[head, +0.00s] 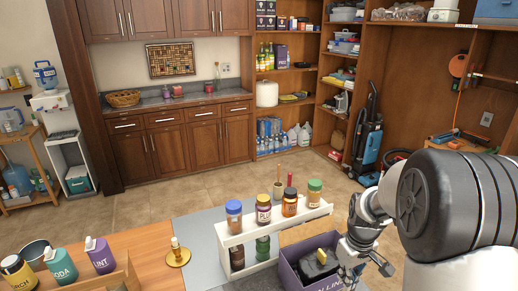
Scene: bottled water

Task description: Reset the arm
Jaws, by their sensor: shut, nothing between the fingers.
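My arm enters from the right edge, with a large dark joint in front of the shelving. My gripper (362,268) hangs low at the right, pointing down, next to the purple bin (292,273). It is shut and holds nothing. The fingertips are small and partly overlap the bin's right side, so I cannot tell how far above it they are. Water bottles (268,135) stand far off on the bottom shelf of the back unit.
A white rack (235,240) holding several capped jars stands left of the bin. A wooden table (150,245) with a brass candlestick (177,253) and labelled containers is at front left. An upright vacuum (368,135) stands by the right shelving. Tiled floor (190,195) is open mid-room.

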